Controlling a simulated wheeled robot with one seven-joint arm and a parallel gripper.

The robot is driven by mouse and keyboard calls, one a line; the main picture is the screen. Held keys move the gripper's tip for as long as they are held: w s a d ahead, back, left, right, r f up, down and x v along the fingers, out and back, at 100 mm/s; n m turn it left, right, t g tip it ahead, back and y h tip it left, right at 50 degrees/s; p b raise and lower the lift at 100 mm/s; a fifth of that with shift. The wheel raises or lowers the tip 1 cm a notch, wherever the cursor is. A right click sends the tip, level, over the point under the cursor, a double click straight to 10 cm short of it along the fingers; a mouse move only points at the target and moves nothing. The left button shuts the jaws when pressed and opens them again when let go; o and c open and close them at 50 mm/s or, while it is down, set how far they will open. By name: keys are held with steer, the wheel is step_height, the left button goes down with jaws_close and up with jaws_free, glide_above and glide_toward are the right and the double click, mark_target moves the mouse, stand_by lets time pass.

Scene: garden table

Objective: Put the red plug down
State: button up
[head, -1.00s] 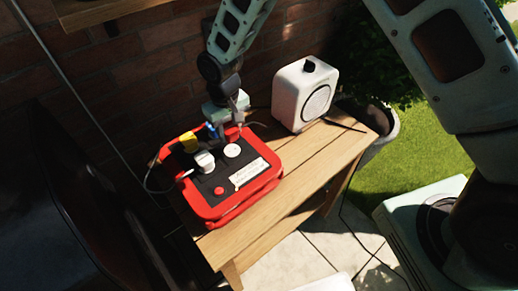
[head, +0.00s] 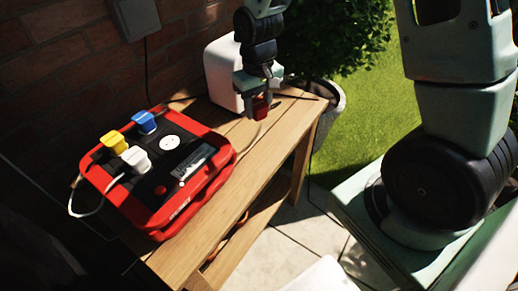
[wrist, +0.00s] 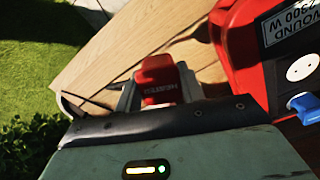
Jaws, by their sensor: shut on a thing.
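The red plug (head: 261,107) is between the fingers of my gripper (head: 259,94), which is shut on it. In the head view my gripper is over the right part of the wooden table (head: 235,186), in front of the white box. The wrist view shows the plug (wrist: 157,80) between the fingertips, with bare table planks beyond it. A pale cord runs from near the plug toward the table. I cannot tell whether the plug touches the table. The red power block (head: 222,160) lies to the left, apart from my gripper.
The block carries a yellow plug (head: 114,142), a blue plug (head: 144,122) and a white plug (head: 135,158); one round socket (head: 169,142) is empty. The white box (head: 222,75) stands right behind my gripper. A potted bush (head: 335,45) is beyond the table. The table's front right is clear.

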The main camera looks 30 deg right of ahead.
glide_toward(259, 144)
step_height(259, 144, down, 5)
steer(key=shift+f, duration=0.2)
stand_by(0.3)
steer(key=shift+f+b, duration=0.45)
steer(key=shift+f, duration=0.15)
steer(key=o, duration=1.3)
steer(key=shift+r, duration=0.1)
